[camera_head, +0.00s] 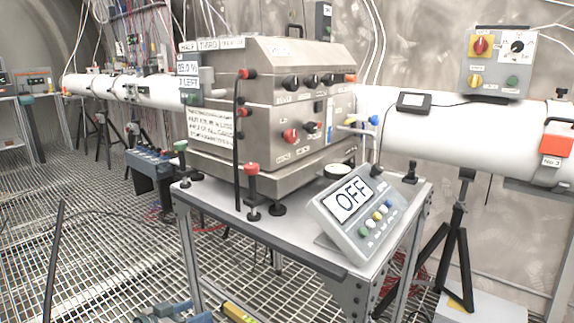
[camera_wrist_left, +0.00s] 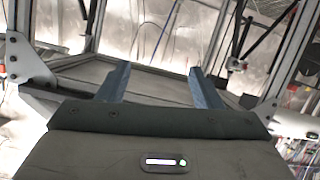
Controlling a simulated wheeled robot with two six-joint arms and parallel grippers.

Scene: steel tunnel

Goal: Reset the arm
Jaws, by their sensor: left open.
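My left gripper (camera_head: 178,311) shows only in part at the bottom edge of the head view, low in front of the steel table (camera_head: 297,239). In the left wrist view my left gripper (camera_wrist_left: 158,76) has its two blue-grey fingers wide apart with nothing between them. Beyond the fingers are grey metal frame bars and a panel; I cannot tell how far off they are. The rest of my left arm is hidden below the head view. My right gripper is in neither view.
On the table stand a big steel machine (camera_head: 285,75) with knobs and a tilted panel reading OFF (camera_head: 352,205). A white pipe (camera_head: 430,130) runs behind. A black tripod (camera_head: 455,255) stands at the right. Grating floor (camera_head: 95,250) lies open at the left.

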